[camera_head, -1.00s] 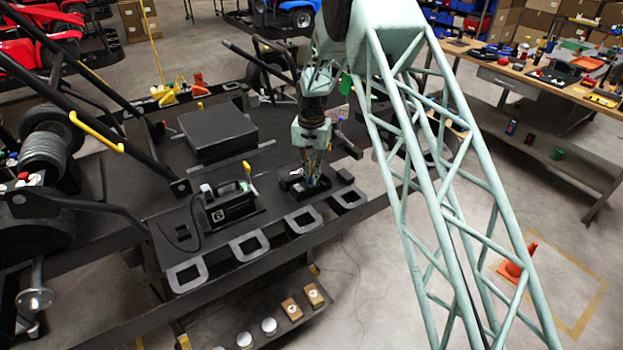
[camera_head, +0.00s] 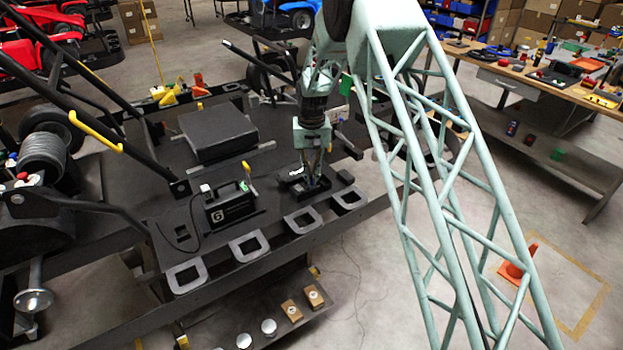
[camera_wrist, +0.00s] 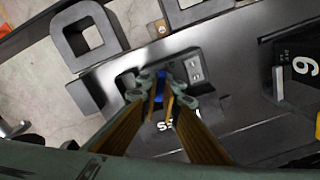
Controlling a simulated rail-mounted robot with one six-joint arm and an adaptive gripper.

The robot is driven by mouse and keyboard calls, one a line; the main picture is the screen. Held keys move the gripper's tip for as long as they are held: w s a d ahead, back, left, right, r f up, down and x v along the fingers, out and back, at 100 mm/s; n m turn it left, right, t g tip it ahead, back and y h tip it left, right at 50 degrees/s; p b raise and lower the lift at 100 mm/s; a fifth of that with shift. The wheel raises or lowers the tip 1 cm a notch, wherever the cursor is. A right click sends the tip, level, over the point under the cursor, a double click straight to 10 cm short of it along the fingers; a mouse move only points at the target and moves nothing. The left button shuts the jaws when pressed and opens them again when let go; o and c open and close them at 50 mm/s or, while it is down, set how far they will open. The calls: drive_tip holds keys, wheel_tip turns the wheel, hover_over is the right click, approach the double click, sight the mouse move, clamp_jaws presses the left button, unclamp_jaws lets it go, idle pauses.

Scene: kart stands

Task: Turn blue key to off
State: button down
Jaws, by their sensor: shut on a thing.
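The blue key (camera_wrist: 161,88) shows in the wrist view as a small blue patch between my fingertips. It stands on a black switch box (camera_wrist: 195,68) with a light plate beside the key. My gripper (camera_wrist: 163,95) points down and is shut on the key; its fingers hide much of it, so I cannot tell its exact angle. In the head view my gripper (camera_head: 314,184) is at the black box (camera_head: 292,185) near the stand's front edge.
A black device marked 6 (camera_head: 230,206) stands left of my gripper, with a green-topped key or lever. A flat black box (camera_head: 217,133) lies behind it. Grey square handles (camera_head: 249,246) line the front edge. An orange cone (camera_head: 521,262) stands on the floor at right.

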drive_tip(key=shift+n, duration=0.3)
drive_tip(key=shift+n+b, duration=0.45)
drive_tip(key=shift+n, duration=2.15)
drive_tip(key=c, duration=2.8)
unclamp_jaws()
drive_tip(key=shift+r, duration=0.1)
wheel_tip(320, 180, up, 12)
drive_tip(key=shift+f, duration=0.1)
